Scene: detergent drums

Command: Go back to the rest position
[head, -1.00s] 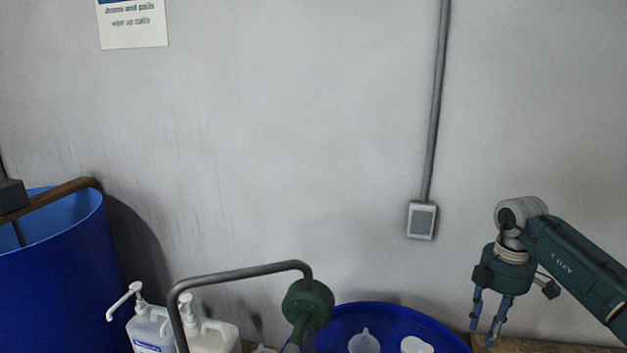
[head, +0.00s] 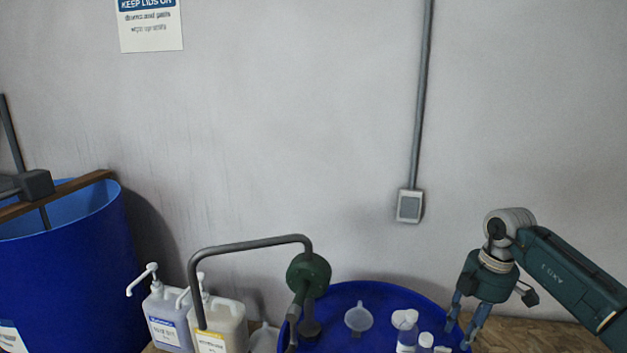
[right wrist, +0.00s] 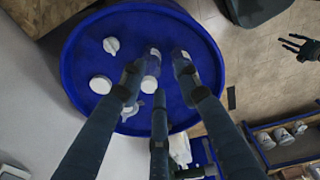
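My right gripper (head: 466,334) is open, at the right of the head view, pointing down by the right rim of a blue drum (head: 345,292). Its spread fingers also show in the right wrist view (right wrist: 162,80), above the drum top, with nothing held between them. My left gripper is outside the head view; a dark gripper with spread fingers, apparently my left one (right wrist: 291,45), shows at the right wrist view's upper right edge.
A funnel (head: 359,318) lies on the drum, and a green pump (head: 308,275) with a bent grey pipe stands at its left. Two pump-top jugs (head: 168,318) and a larger open blue drum (head: 65,270) stand farther left. The wall is behind.

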